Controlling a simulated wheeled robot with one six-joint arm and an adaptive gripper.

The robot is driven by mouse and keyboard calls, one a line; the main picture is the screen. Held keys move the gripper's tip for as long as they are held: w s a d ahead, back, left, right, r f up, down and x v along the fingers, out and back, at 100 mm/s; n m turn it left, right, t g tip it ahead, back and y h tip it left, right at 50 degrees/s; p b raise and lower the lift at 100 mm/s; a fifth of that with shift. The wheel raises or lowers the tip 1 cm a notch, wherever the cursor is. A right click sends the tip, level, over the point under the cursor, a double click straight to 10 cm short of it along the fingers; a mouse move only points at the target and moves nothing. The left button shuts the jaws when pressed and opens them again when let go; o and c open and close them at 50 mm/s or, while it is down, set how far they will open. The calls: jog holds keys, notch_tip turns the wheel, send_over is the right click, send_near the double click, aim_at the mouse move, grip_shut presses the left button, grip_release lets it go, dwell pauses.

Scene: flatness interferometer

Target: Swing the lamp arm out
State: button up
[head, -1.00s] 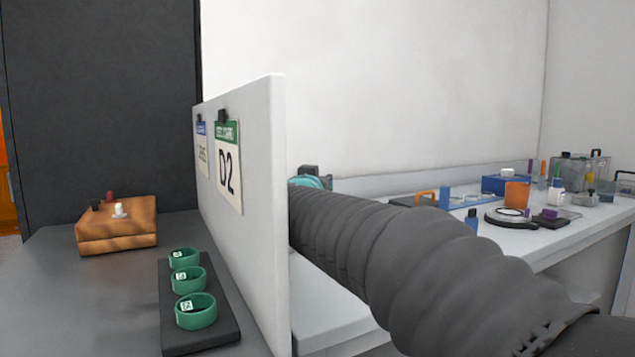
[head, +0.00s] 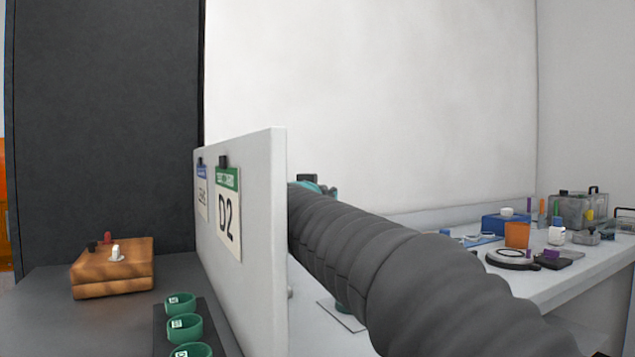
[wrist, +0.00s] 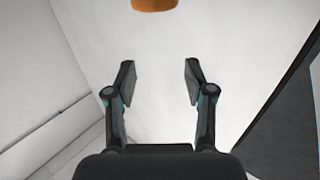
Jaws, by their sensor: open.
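My gripper (wrist: 159,80) is open in the wrist view, its two dark fingers apart with nothing between them. A rounded orange piece (wrist: 154,5) shows at the top edge of that view, past the fingertips and cut off by the frame. I cannot tell whether it belongs to the lamp arm. In the head view my grey sleeved arm reaches behind the white partition. The gripper's fingers are hidden there. I cannot make out a lamp arm in the head view.
The white partition (head: 262,230) with hung cards stands left of my arm. A wooden box (head: 113,270) and green rings (head: 184,327) are on the grey bench to its left. On the right bench are an orange cup (head: 517,234), a blue box (head: 505,223) and a black-rimmed disc (head: 512,259).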

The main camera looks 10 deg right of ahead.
jog(key=shift+r, duration=1.7)
